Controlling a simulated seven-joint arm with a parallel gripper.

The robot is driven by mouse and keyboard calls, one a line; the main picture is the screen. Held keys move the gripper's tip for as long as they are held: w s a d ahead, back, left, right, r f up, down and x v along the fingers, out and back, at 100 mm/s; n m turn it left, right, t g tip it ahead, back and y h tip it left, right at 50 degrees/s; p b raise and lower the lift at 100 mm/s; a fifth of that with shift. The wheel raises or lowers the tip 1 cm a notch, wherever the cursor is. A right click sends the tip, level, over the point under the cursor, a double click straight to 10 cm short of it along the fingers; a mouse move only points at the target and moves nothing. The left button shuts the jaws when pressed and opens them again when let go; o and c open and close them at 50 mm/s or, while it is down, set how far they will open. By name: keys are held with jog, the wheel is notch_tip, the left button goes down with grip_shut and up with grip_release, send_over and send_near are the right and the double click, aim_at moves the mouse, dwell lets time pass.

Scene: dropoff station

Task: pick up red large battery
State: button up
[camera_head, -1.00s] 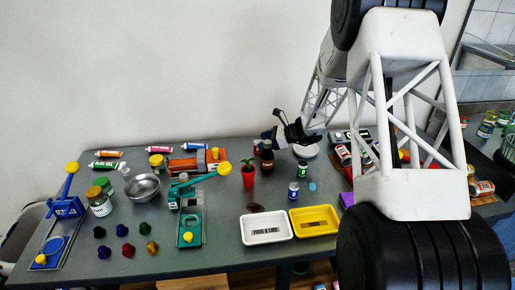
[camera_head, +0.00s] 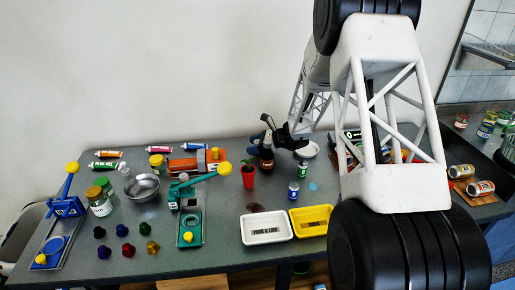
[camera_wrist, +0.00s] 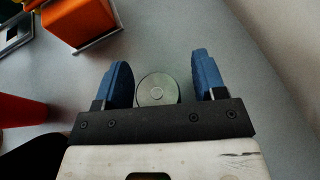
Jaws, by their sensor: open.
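My gripper (camera_head: 260,138) is low over the back of the table, just behind the dark brown bottle (camera_head: 266,158). In the wrist view its two blue fingers (camera_wrist: 163,66) are apart. A round grey-green end with a small centre disc (camera_wrist: 157,91) stands between them, with a gap to each finger. It looks like the end of an upright battery. Its sides are hidden, so I cannot confirm that it is the red large battery. In the head view my gripper and the bottle hide most of this spot.
The red cup (camera_head: 248,176) stands in front of it and shows at left in the wrist view (camera_wrist: 18,108). An orange block (camera_wrist: 78,20) is at upper left there. A white bowl (camera_head: 307,150) is to the right. White (camera_head: 266,238) and yellow (camera_head: 311,226) trays are in front.

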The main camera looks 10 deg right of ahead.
jog(key=c, duration=1.1)
jog(key=shift+o, duration=0.2)
jog(key=shift+r, duration=0.15)
jog(key=shift+r, duration=4.9)
